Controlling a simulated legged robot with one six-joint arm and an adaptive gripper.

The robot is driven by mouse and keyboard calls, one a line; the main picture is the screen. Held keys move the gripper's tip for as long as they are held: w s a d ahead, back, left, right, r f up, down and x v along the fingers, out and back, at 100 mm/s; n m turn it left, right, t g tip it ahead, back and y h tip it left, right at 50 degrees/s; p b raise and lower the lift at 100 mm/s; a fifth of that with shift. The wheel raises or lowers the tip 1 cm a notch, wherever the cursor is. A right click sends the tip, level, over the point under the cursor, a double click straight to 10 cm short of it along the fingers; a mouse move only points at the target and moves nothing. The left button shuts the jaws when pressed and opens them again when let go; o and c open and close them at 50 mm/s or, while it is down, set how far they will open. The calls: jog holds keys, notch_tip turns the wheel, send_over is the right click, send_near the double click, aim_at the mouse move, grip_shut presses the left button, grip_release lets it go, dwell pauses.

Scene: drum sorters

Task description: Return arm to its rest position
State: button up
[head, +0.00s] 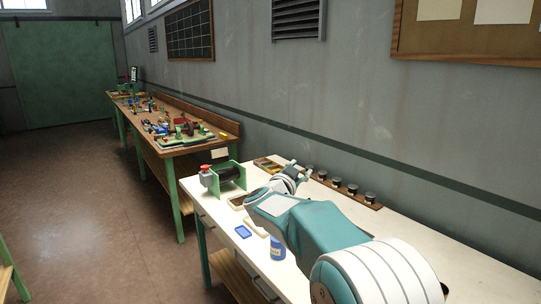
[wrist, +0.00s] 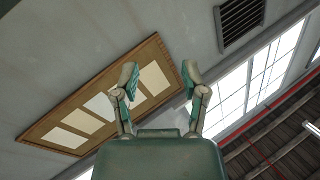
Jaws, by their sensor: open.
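My gripper (wrist: 160,76) is open in the wrist view, its two teal-and-white fingers apart with nothing between them. The wrist view looks up at the wall, windows and ceiling. In the head view my arm stretches over the white table from the lower right, and my gripper (head: 297,173) is at its far end, above the back part of the table. I cannot tell its height above the table from this view.
A cluttered wooden bench (head: 178,148) stands beyond. Open floor (head: 75,190) lies left.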

jog(key=s+r+n+y, duration=0.4)
jog(key=s+n+y, duration=0.4)
jog(key=s+y, duration=0.45)
jog(key=s+d+f+g+h, duration=0.1)
jog(key=s+f, duration=0.4)
jog(key=s, duration=0.5)
jog(key=s+d+f+n+g+h, duration=0.1)
jog(key=s+d+f+g, duration=0.3)
jog(key=s, duration=0.7)
jog(key=s+d+f+n+g+h, duration=0.1)
jog(key=s+f+g, duration=0.4)
jog(key=s, duration=0.6)
notch_tip(320, 180, down, 2)
jog(key=shift+s+d+f+g, duration=0.25)
jog(key=shift+d+g, duration=0.05)
jog(key=shift+d, duration=0.5)
jog(key=shift+o, duration=0.4)
